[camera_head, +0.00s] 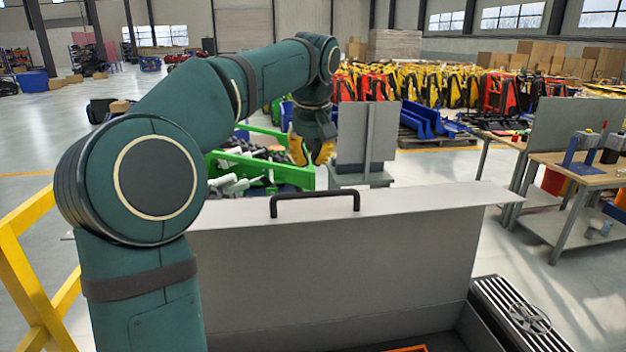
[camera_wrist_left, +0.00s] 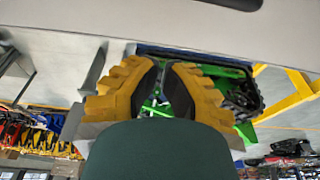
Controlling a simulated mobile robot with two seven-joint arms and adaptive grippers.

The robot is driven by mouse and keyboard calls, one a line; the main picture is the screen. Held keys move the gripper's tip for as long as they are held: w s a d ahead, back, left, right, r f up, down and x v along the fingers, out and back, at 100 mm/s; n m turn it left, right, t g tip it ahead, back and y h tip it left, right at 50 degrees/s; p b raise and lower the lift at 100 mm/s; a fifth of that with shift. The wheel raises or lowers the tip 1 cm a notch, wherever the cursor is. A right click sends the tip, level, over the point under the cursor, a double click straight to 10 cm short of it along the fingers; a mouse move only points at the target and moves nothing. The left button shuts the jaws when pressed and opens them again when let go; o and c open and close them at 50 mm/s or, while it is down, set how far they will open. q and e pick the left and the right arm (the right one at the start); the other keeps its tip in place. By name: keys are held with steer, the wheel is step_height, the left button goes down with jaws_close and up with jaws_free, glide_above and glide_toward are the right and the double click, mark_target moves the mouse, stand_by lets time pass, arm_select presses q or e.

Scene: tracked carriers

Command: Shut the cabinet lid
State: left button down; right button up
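The cabinet lid (camera_head: 335,265) is a wide grey panel standing raised across the middle of the head view, with a flange along its top. A black bar handle (camera_head: 315,194) sits on its upper edge. The open cabinet (camera_head: 465,335) shows below it, cut by the frame's bottom. My left gripper (camera_head: 311,158), with yellow fingers, is beyond and above the lid's top edge, apart from it. In the left wrist view its fingers (camera_wrist_left: 160,75) are parted with nothing seen between them. The lid (camera_wrist_left: 190,25) crosses the top there, with part of the handle (camera_wrist_left: 235,3). My right gripper is not in view.
A grey upright panel (camera_head: 350,135) stands near my left gripper. A vented unit with a fan (camera_head: 515,315) adjoins the cabinet at right. A yellow railing (camera_head: 30,280) is at left, workbenches (camera_head: 575,175) at right.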

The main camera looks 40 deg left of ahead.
mark_target(313, 208)
arm_select(q)
steer(key=f, duration=0.1)
steer(key=s+d+f, duration=0.1)
steer(key=shift+s+d+f, duration=0.1)
steer(key=shift+d+f, duration=0.15)
steer(key=shift+f, duration=0.05)
steer(key=shift+s+d+f+b, duration=0.3)
steer(key=shift+s+d, duration=0.1)
steer(key=shift+d, duration=0.15)
